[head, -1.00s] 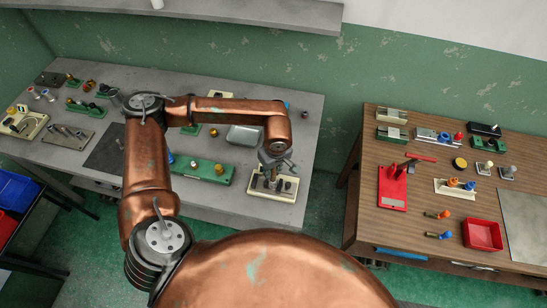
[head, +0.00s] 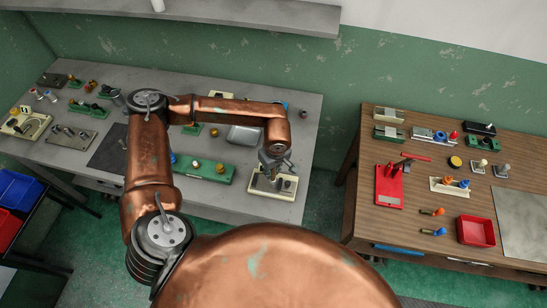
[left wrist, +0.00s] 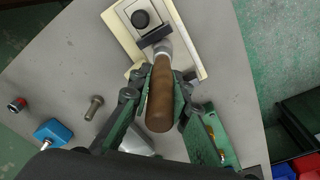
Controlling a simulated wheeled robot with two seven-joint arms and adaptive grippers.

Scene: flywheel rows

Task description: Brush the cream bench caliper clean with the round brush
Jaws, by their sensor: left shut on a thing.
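A cream device (head: 259,188) with dark parts, which I take to be the cream bench caliper, lies at the near right corner of the grey bench. In the left wrist view its cream plate (left wrist: 118,32) carries a black round knob. My left gripper (head: 276,163) is over it. In the left wrist view that gripper (left wrist: 161,88) is shut on the brown wooden handle of the round brush (left wrist: 161,104). The brush's pale ferrule points at the caliper; its bristles are hidden, and I cannot tell whether they touch. My right gripper is not in view.
A green block with knobs (head: 205,170) and a grey box (head: 244,135) are close by on the grey bench (head: 225,207). A wooden table (head: 400,226) with a red tray (head: 475,231) and several devices stands at the right, across a gap.

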